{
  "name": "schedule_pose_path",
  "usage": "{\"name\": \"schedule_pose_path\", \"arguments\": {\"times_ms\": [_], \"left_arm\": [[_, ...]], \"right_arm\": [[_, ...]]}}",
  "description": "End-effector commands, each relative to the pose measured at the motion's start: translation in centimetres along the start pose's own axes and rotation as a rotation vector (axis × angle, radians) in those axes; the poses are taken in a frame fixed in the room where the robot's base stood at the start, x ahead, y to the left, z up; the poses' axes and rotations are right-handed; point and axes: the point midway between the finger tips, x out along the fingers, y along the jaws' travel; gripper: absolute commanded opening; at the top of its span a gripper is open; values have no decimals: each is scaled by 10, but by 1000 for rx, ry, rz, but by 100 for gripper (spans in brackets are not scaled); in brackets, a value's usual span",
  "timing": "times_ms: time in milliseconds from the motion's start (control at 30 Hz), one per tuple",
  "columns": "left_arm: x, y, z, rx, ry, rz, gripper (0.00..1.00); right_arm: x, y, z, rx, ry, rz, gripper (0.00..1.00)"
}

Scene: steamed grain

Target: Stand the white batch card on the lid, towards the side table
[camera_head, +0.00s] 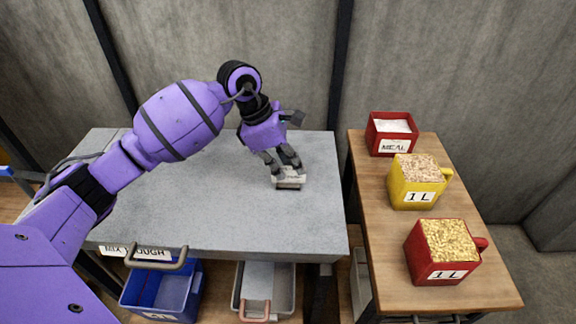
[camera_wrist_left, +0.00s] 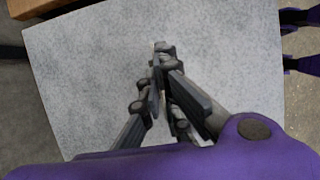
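The lid is the broad grey top (camera_head: 200,215) of the trough. It also fills most of the left wrist view (camera_wrist_left: 85,75). My left gripper (camera_head: 283,165) is low over the lid's right part, pointing down. I cannot tell whether the card touches the lid. The wooden side table (camera_head: 378,235) stands to the right across a narrow gap. My right gripper is not in view.
On the side table stand a red meal box (camera_head: 377,143), a yellow grain measure (camera_head: 404,196) and a red grain measure (camera_head: 443,271). A blue bin (camera_head: 136,292) and a grey bin (camera_head: 287,277) sit below the lid's front edge. The rest of the lid is clear.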

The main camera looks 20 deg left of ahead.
Motion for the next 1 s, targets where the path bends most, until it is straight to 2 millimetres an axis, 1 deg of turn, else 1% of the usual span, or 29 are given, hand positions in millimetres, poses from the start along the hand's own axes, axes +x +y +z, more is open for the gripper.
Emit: {"name": "schedule_pose_path", "arguments": {"times_ms": [233, 300, 400, 700, 767, 867, 967, 1000], "left_arm": [[5, 0, -3, -1, 2, -2, 0], [4, 0, -2, -1, 1, -1, 12], [3, 0, -2, -1, 1, -1, 23], [2, 0, -1, -1, 0, -1, 23], [-1, 0, 1, 0, -1, 1, 23], [-12, 1, 0, -1, 1, 2, 23], [-30, 1, -1, 0, 2, 2, 23], [-39, 1, -1, 0, 2, 3, 23]], "right_arm": [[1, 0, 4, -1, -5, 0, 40], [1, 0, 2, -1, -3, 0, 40], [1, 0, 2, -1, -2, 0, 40], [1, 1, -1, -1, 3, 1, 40], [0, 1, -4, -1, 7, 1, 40], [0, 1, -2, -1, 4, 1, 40], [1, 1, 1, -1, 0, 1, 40], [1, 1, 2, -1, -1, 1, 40]]}}
